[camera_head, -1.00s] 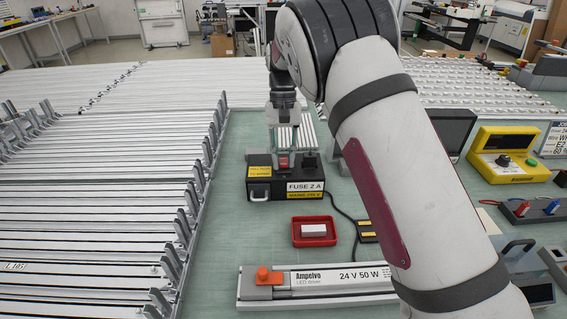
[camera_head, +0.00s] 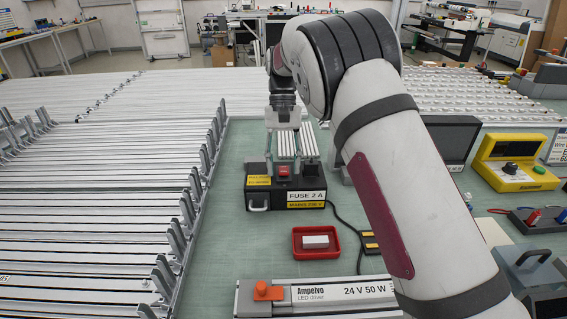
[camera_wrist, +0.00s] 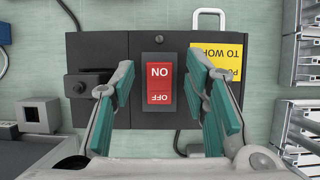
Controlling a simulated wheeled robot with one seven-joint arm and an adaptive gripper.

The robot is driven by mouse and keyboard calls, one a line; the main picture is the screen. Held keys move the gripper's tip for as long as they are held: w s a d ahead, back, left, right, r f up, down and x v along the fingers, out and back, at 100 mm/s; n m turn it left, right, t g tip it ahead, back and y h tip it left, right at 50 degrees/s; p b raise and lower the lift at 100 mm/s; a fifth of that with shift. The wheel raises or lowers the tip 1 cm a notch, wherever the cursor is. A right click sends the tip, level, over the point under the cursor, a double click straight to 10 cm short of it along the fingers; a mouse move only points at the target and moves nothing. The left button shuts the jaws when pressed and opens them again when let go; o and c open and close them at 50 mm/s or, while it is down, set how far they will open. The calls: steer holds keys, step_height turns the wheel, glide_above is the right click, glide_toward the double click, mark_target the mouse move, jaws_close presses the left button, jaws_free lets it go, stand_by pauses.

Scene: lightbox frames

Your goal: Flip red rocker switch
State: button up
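The red rocker switch (camera_head: 284,171) is on top of a black box (camera_head: 262,200) labelled "FUSE 2 A". In the wrist view the switch (camera_wrist: 159,84) shows a darker half marked ON, upside down, and a brighter half marked OFF. I cannot tell for certain which half is pressed in. My gripper (camera_head: 284,160) points down over the box. In the wrist view its two teal-padded fingers (camera_wrist: 160,62) are spread, one on each side of the switch, with nothing held between them. The fingers seem apart from the switch.
A red tray (camera_head: 297,252) with a white block sits in front of the box, and an LED driver (camera_head: 340,293) lies nearer. Metal rails (camera_head: 100,210) fill the left. A yellow device (camera_head: 510,165) stands right. A black knob (camera_wrist: 75,84) shares the box top.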

steer(key=v, duration=0.6)
steer(key=shift+w+r, duration=0.15)
steer(key=shift+r, duration=0.05)
steer(key=shift+w+r, duration=0.15)
steer(key=shift+r, duration=0.35)
